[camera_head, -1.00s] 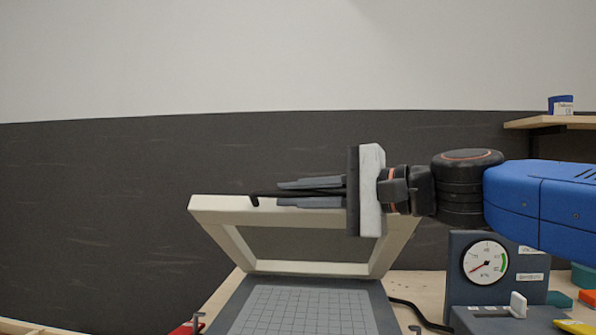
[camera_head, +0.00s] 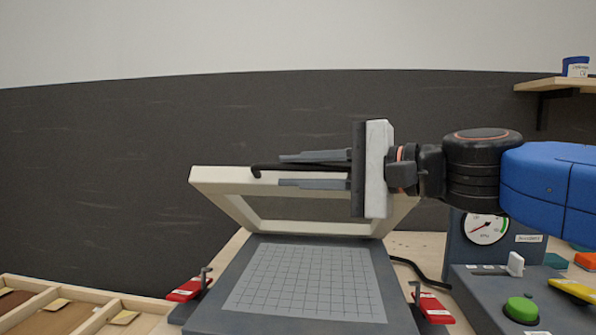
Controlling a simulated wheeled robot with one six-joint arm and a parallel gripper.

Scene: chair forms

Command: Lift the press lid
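The press lid (camera_head: 215,178) is a pale cream frame, raised and tilted up behind the press base. The press base (camera_head: 238,313) is dark grey with a light gridded bed (camera_head: 305,283), which lies uncovered. My gripper (camera_head: 285,170) reaches in from the right at the lid's raised front edge. Its two grey fingers point left, one above the other and a little apart, with a thin black hooked bar between them. The fingers overlap the lid's edge in the picture; I cannot tell whether they press on the bar or touch the lid.
Red clamps (camera_head: 188,289) and (camera_head: 432,308) sit on both sides of the base. A control box with a gauge (camera_head: 487,229) and a green button (camera_head: 521,309) stands at right. A wooden divided tray (camera_head: 40,300) is at lower left. A shelf (camera_head: 560,85) is on the wall.

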